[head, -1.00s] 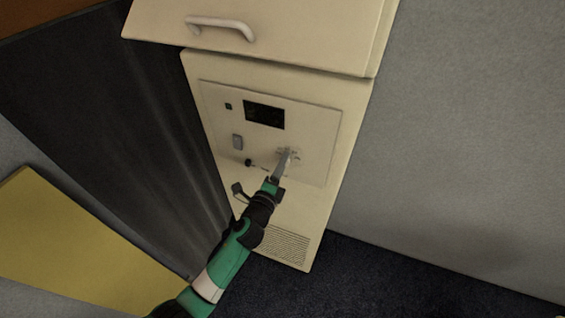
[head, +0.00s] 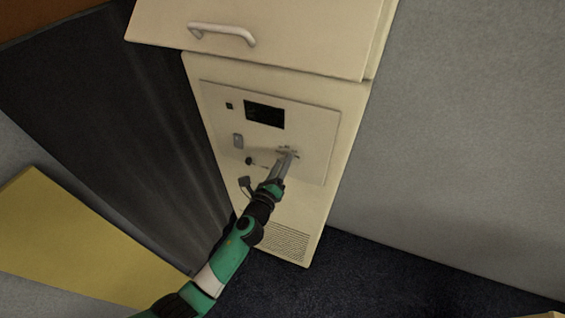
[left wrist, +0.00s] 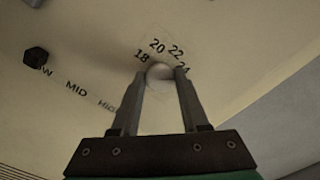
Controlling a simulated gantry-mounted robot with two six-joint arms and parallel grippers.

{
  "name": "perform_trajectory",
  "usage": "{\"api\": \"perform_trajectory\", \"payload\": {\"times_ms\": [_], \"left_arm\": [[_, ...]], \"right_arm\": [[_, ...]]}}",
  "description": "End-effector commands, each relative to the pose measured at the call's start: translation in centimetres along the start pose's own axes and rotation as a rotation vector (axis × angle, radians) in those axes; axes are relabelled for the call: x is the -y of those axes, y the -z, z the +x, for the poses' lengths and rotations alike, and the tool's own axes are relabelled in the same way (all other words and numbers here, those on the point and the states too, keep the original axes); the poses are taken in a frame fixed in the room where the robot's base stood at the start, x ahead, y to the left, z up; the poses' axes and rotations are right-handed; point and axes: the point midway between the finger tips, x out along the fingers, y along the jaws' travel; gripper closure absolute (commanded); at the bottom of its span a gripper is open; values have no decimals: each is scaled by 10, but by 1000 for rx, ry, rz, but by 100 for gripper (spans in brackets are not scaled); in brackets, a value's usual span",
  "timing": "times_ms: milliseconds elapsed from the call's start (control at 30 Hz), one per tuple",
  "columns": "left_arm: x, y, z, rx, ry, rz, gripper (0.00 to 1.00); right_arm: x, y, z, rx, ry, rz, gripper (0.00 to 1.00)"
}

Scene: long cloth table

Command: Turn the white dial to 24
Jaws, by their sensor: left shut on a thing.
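The white dial (left wrist: 160,75) is between the fingertips of my left gripper (left wrist: 160,82) in the left wrist view. The numbers 18, 20, 22 and 24 are printed around its upper edge; the 24 is partly covered by the right finger. I cannot make out a pointer mark on the dial. In the head view my left gripper (head: 287,154) reaches the lower right of the cream control panel (head: 315,125) and hides most of the dial there. It is shut on the dial. My right gripper is not in view.
A black knob (left wrist: 36,57) with LOW, MID and HIGH labels sits to the left; it also shows in the head view (head: 249,161). The panel has a dark screen (head: 264,115) and a grey switch (head: 238,141). A cabinet with a handle (head: 222,32) overhangs above.

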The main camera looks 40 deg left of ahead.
Motion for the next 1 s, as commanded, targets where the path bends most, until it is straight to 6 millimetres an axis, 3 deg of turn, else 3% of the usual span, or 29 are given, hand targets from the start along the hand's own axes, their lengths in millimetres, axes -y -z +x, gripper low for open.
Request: {"api": "perform_trajectory", "payload": {"times_ms": [400,433,567,867,1000], "left_arm": [[0,0,0,1,1,5,100],[0,0,0,1,1,5,50],[0,0,0,1,0,5,27],[0,0,-1,0,0,5,26],[1,0,-14,-1,0,4,26]], "right_arm": [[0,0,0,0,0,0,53],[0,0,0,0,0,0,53],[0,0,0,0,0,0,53],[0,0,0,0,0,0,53],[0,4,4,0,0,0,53]]}}
